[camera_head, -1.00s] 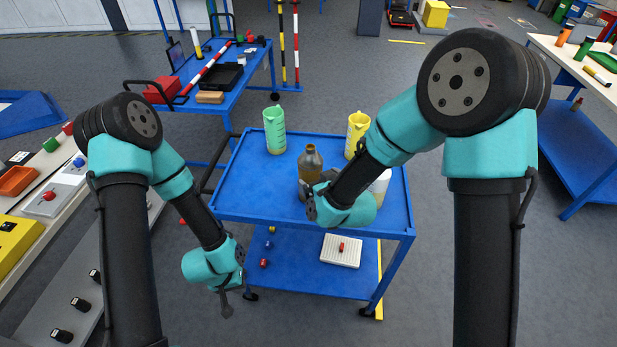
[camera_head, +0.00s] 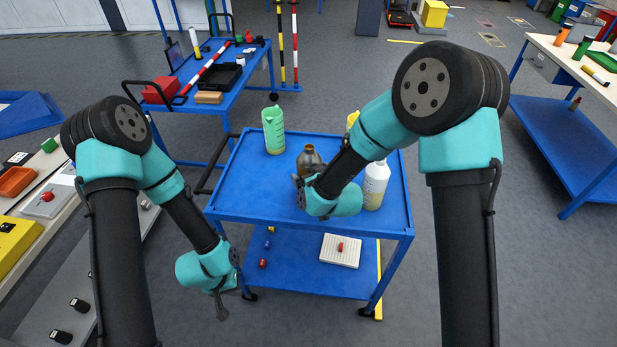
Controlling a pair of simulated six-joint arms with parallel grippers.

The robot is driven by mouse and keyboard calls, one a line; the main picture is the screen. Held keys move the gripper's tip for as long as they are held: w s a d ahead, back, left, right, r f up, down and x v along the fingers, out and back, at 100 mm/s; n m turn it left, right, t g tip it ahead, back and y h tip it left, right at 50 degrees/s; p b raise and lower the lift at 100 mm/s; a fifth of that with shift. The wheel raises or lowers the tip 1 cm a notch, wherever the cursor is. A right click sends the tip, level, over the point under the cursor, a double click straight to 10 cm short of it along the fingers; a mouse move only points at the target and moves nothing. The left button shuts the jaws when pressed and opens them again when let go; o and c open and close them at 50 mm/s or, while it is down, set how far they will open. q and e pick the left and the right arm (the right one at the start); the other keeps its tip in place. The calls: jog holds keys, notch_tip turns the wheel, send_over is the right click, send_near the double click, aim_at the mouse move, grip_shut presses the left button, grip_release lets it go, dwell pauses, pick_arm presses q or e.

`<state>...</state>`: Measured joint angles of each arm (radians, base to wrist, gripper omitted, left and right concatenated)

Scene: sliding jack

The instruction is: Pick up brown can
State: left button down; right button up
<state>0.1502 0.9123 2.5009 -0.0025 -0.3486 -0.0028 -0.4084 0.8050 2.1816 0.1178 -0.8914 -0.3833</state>
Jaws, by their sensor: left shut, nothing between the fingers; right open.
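The brown can (camera_head: 311,157) stands upright on the blue cart's top shelf (camera_head: 245,190), near its middle. Its lower part is hidden behind my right wrist. My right gripper (camera_head: 300,190) is open, low at the can's near left side. The wrist covers most of the fingers, so I cannot tell whether they touch the can or reach around it. My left gripper (camera_head: 221,306) is shut and empty, pointing down in front of the cart's left side, well away from the can.
A green jug (camera_head: 273,130) stands at the back left of the shelf. A white bottle (camera_head: 375,187) stands right of my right wrist. A yellow jug (camera_head: 353,120) is mostly hidden behind my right arm. The shelf's left part is clear.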

jog(key=shift+c, duration=0.2)
jog(key=c, duration=1.2)
jog(key=shift+r, duration=0.2)
jog(key=s+r, duration=0.1)
jog(key=s, duration=0.4)
jog(key=s+r, duration=0.2)
jog(key=s, duration=0.3)
jog(key=s+r, duration=0.1)
jog(key=s, duration=0.5)
jog(key=shift+r, duration=0.3)
